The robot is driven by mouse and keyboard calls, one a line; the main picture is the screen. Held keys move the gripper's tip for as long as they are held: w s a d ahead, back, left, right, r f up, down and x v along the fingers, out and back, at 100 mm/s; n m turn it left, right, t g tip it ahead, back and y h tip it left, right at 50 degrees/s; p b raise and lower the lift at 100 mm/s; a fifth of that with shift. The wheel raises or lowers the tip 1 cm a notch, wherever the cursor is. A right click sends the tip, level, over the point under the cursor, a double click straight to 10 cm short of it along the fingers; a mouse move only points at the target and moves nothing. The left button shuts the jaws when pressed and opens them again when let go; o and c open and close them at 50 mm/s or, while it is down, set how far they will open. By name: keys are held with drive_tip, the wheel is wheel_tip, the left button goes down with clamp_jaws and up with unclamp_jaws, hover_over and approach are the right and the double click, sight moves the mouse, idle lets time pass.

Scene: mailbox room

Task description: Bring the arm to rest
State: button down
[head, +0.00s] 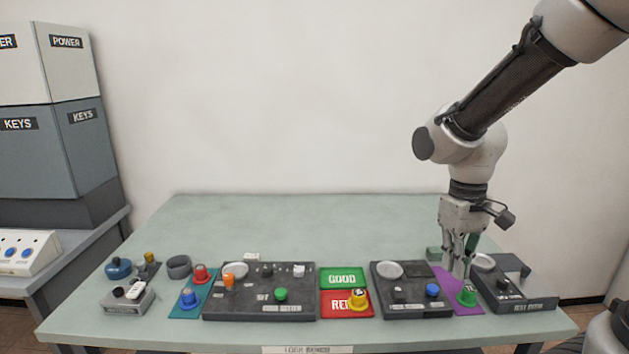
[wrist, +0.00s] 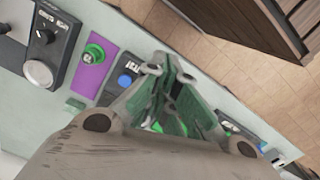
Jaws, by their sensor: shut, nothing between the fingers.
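My gripper (head: 457,275) hangs from my arm over the right part of the pale green bench (head: 300,215), fingers pointing down. The fingers are shut with nothing between them. In the head view the tips appear just behind the green button (head: 467,296) on the purple mat (head: 444,281); I cannot tell their exact height above the bench. In the wrist view the closed fingers (wrist: 172,72) fill the middle, and the green button (wrist: 93,53) on the purple mat (wrist: 92,72) shows apart from them, to the left.
A dark panel (head: 520,300) stands right of the purple mat, and another panel (head: 410,303) with a blue button stands left. A long panel (head: 245,304), green GOOD mat (head: 342,272) and red mat (head: 333,308) lie farther left. The bench's back is clear. Cabinets (head: 60,145) stand far left.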

drive_tip(key=s+d+r+m+t, duration=0.3)
drive_tip(key=s+d+r+t, duration=0.2)
drive_tip(key=s+d+r, duration=0.3)
wheel_tip(320, 180, up, 3)
drive_tip(key=shift+s+d+r+m, duration=0.1)
drive_tip(key=shift+s+d+m, duration=0.15)
drive_tip(key=shift+s, duration=0.5)
